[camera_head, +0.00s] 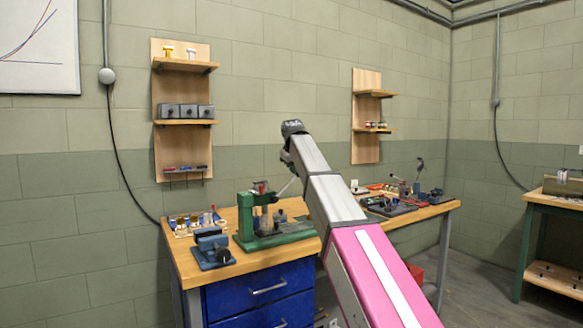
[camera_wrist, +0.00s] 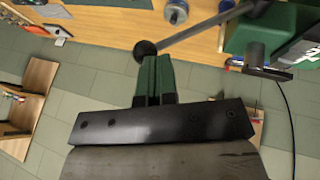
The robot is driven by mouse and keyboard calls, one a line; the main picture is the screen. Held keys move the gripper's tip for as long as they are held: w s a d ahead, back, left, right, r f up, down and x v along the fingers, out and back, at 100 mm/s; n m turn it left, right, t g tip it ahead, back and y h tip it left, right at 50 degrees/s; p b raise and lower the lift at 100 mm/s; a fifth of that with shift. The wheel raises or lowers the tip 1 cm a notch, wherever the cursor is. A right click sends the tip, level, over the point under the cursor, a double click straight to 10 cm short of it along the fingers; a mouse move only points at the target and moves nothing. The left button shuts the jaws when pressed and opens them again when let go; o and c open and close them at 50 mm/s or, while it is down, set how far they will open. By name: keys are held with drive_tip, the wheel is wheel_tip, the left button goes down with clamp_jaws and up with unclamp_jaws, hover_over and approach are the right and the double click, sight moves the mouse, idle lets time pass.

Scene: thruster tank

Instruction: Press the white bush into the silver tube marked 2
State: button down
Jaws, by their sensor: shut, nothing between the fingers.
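The green press (camera_head: 246,218) stands on the bench, and it also shows in the wrist view (camera_wrist: 272,28). Its grey lever (camera_wrist: 205,28) ends in a black ball knob (camera_wrist: 145,50); in the head view the lever (camera_head: 286,188) slopes up to my arm, which hides the knob. My gripper (camera_wrist: 154,58) is shut and empty. Its fingertips are right at the knob; I cannot tell whether they touch. A small silver cylinder (camera_wrist: 176,12) lies past the knob, its marking unreadable. I cannot make out the white bush or the tube marked 2 for certain.
The wooden bench (camera_head: 183,263) has blue drawers (camera_head: 262,290). A blue vise (camera_head: 211,248) stands at its front left, with small parts behind. More tools (camera_head: 388,205) lie at the right. Wall shelves (camera_head: 185,122) hold grey boxes and small parts.

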drive_tip(key=shift+w+d+f+g+y, duration=0.25)
drive_tip(key=shift+w+d+f, duration=0.1)
drive_tip(key=shift+d+f, duration=0.25)
drive_tip(key=shift+w+d+f+g+y, duration=0.15)
drive_tip(key=shift+w+d+f+y, duration=0.1)
drive_tip(key=shift+w+d+f, duration=0.25)
drive_tip(key=shift+s, duration=0.1)
